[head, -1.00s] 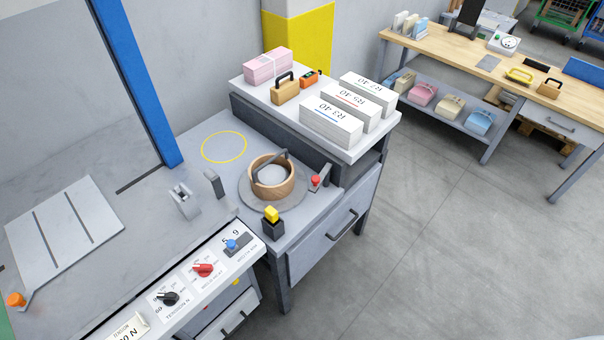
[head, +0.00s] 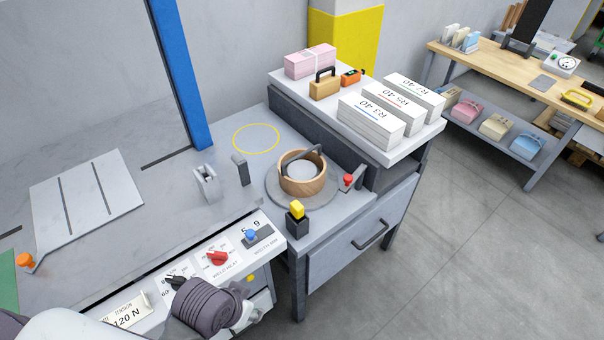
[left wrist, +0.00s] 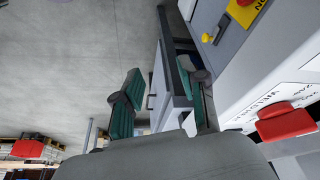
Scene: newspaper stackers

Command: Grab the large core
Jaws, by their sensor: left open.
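A round wooden ring (head: 302,186) with a dark curved bar across it sits on a grey disc (head: 286,200) on the bench; it looks like the core, though I cannot confirm its size class. My left arm enters the head view at the bottom, its dark padded section over the front of the control panel; its fingers are not clear there. In the left wrist view my left gripper (left wrist: 165,104) has its two teal-padded fingers apart, with nothing between them. The ring is not recognisable in the wrist view. My right gripper is not in view.
A red-topped lever (head: 348,181) and a yellow-topped black block (head: 297,218) stand close to the disc. A dark upright post (head: 241,170) is left of it. Paper stacks (head: 371,121) lie on the raised shelf behind. The yellow circle (head: 256,138) is empty.

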